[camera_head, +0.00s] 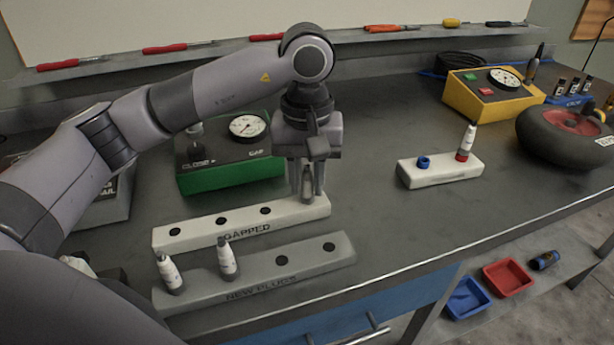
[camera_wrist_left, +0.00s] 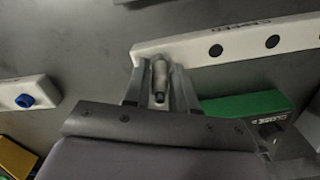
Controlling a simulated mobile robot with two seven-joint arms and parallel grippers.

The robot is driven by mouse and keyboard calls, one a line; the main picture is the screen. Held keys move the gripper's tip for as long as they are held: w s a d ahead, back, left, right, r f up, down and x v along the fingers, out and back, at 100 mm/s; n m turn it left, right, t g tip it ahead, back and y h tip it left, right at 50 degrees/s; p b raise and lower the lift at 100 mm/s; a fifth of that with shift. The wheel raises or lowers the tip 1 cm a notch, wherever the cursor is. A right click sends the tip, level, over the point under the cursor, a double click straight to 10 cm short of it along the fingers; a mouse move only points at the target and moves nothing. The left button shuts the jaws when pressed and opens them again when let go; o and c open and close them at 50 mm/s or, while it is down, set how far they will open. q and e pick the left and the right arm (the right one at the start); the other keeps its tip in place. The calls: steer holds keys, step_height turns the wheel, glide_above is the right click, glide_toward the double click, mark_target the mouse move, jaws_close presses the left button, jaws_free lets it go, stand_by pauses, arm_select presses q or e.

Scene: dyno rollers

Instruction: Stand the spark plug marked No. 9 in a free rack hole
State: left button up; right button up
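The white GAPPED rack (camera_head: 190,231) lies on the bench with three empty holes showing. A spark plug (camera_wrist_left: 160,80) is upright at the rack's end, where a fourth hole would be; its base is hard to make out. My left gripper (camera_head: 308,194) points down over that end. Its fingers stand on either side of the plug, with a narrow gap seeming to show on each side. The plug's number is not readable. The grey NEW PLUGS rack (camera_head: 300,282) in front holds two white plugs, one (camera_head: 169,272) at the left end and one (camera_head: 227,258) beside it. My right gripper is out of view.
A green gauge box (camera_head: 230,178) stands close behind the GAPPED rack. A white block (camera_head: 438,176) with a blue ring and a plug in a red ring lies to the right. A yellow gauge box (camera_head: 490,105) is farther back. The bench between is clear.

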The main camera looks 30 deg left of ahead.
mark_target(307, 171)
arm_select(q)
steer(key=shift+o, duration=0.8)
steer(key=shift+r+p, duration=0.55)
steer(key=shift+r, duration=0.05)
step_height(307, 171, up, 12)
steer(key=p, duration=0.1)
